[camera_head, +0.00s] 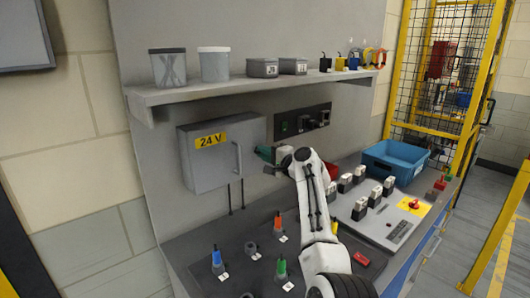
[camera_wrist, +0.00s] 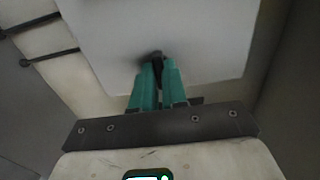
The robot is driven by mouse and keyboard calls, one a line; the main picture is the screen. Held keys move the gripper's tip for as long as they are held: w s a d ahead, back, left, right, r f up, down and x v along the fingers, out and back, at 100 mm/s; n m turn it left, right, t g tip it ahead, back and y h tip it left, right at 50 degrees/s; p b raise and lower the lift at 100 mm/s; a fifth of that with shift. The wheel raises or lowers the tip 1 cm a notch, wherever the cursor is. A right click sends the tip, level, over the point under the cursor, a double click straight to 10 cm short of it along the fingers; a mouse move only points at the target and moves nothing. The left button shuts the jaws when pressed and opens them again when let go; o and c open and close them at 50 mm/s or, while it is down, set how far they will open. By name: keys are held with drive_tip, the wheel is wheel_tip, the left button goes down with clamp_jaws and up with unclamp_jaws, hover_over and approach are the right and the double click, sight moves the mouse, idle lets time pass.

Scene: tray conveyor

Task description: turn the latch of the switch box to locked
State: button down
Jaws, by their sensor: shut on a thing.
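The grey switch box (camera_head: 208,168) hangs on the back panel below the shelf, with a yellow 24 V label and a thin upright handle on its closed door. Its pale face (camera_wrist: 190,30) fills the upper part of the wrist view. My gripper (camera_head: 264,154) is at the box's right edge. In the wrist view my gripper (camera_wrist: 158,75) has its green fingers close together around a small dark latch (camera_wrist: 152,56). Most of the latch is hidden by the fingers, so its angle cannot be told.
A control panel (camera_head: 302,122) is on the wall just right of my gripper. A shelf (camera_head: 200,92) with jars and small boxes runs above. Below, the bench holds coloured plugs (camera_head: 217,262), a switch plate (camera_head: 390,224) and a blue bin (camera_head: 395,160). Two thin conduits leave the box downward.

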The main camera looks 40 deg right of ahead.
drive_tip(key=shift+f, duration=0.1)
idle(0.4)
drive_tip(key=c, duration=1.2)
unclamp_jaws()
drive_tip(key=shift+o, duration=0.2)
drive_tip(key=shift+s, duration=0.15)
drive_tip(key=s+b, duration=0.1)
drive_tip(key=s, duration=0.9)
drive_tip(key=shift+s+d, duration=0.25)
drive_tip(key=shift+s, duration=0.05)
